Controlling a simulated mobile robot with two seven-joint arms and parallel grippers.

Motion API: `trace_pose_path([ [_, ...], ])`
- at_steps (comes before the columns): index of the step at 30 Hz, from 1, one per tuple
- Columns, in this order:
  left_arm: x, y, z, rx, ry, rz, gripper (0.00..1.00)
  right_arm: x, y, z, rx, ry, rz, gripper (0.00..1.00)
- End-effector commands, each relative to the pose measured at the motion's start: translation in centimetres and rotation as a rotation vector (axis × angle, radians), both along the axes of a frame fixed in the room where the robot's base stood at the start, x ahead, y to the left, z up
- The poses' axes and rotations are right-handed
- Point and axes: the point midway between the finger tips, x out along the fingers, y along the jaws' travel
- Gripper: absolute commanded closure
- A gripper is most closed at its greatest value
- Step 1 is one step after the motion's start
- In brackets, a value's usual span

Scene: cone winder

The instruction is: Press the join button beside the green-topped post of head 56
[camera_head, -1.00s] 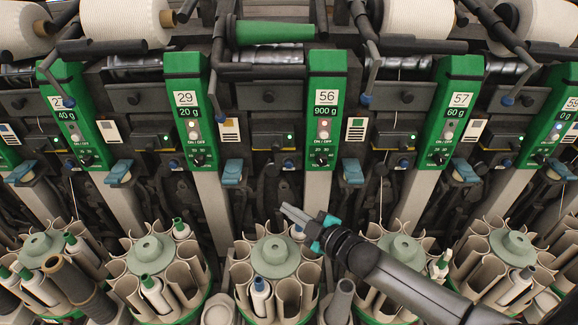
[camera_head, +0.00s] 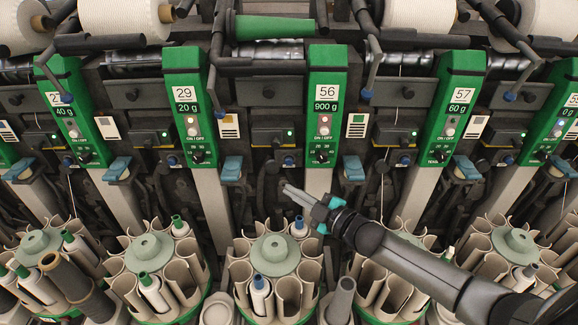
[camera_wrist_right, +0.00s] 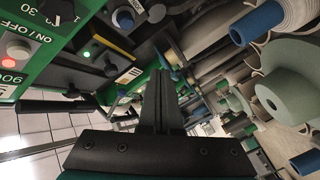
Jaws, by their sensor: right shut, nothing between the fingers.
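The green-topped post of head 56 (camera_head: 326,95) stands right of centre in the head view, with labels 56 and 900 g. A small round blue button (camera_head: 289,161) sits on the dark panel just left of this post. A blue button in a pale ring (camera_wrist_right: 124,18) shows at the top of the right wrist view. My right gripper (camera_head: 285,188) is shut and empty. Its fingertips are in front of the machine, below the blue button and apart from it in the head view. In the wrist view its dark fingers (camera_wrist_right: 160,85) point up the picture.
A round magazine of tubes (camera_head: 275,255) stands below the gripper, with similar ones on both sides. Blue levers (camera_head: 353,168) stick out beside the posts.

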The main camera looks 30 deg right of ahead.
Motion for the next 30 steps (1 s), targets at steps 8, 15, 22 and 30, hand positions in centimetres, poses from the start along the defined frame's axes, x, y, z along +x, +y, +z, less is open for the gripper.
trace_pose_path([
  [8, 0.0, 0.0, -3.4, 0.000, 0.000, 0.000, 1.00, 3.8, -1.9, -0.4, -0.004, -0.002, -0.003, 1.00],
  [15, 0.0, 0.0, -4.6, 0.000, 0.000, 0.000, 1.00, 5.6, -2.8, -0.2, -0.001, 0.000, -0.001, 1.00],
  [22, 0.0, 0.0, -4.9, 0.000, 0.001, 0.000, 1.00, 6.1, -3.1, 0.0, 0.000, 0.000, -0.002, 1.00],
  [30, 0.0, 0.0, -4.8, 0.000, 0.001, 0.000, 1.00, 6.1, -3.1, 0.0, 0.001, 0.001, -0.002, 1.00],
])
